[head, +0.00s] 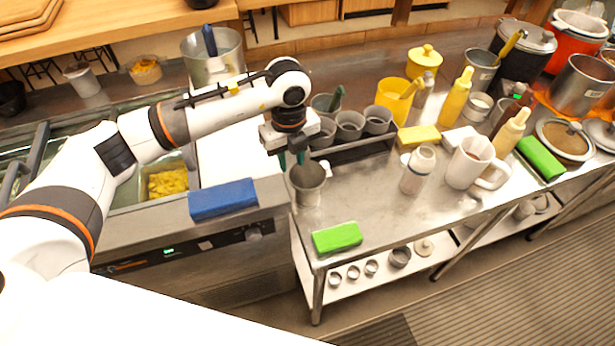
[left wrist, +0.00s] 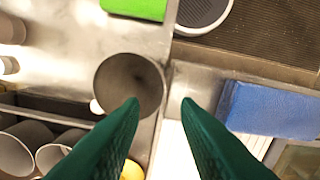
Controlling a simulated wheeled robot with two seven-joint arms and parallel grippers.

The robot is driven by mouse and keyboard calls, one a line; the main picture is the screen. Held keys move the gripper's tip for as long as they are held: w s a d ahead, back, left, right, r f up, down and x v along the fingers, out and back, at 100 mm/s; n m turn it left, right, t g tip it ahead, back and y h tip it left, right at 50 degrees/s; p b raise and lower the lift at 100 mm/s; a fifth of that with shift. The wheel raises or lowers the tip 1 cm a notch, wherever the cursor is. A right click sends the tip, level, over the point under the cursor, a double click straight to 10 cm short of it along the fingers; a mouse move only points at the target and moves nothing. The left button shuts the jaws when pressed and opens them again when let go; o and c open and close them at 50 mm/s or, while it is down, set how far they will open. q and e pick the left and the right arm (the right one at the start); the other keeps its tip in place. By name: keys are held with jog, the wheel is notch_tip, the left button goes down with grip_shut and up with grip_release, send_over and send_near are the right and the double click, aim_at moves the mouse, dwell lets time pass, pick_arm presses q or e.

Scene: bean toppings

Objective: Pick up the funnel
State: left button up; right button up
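A grey tapered, cup-shaped vessel, which looks like the funnel (head: 308,178), stands at the left end of the steel table, its round mouth facing up. In the left wrist view the funnel (left wrist: 128,84) shows from above as a dark round opening. My left gripper (head: 291,160) points down just behind and to the left of it in the head view. Its two green fingers (left wrist: 160,104) are apart with nothing between them. The funnel lies beyond the left fingertip, not between the fingers; whether they touch cannot be told. My right gripper is not in view.
A green block (head: 337,238) lies at the table's front edge and a blue block (head: 223,199) on the counter's edge. A dark rack (head: 352,152) with grey cups stands behind the funnel. A white bottle (head: 418,170) and white pitcher (head: 469,163) stand to the right.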

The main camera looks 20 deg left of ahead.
aim_at(291, 181)
pick_arm(q)
notch_tip(291, 181, down, 4)
jog(key=shift+s+r+p, duration=0.15)
jog(key=shift+r+p, duration=0.1)
jog(key=shift+p, duration=0.95)
notch_tip(291, 181, down, 2)
jog(key=shift+s+f, duration=0.1)
jog(key=shift+f, duration=0.3)
grip_shut()
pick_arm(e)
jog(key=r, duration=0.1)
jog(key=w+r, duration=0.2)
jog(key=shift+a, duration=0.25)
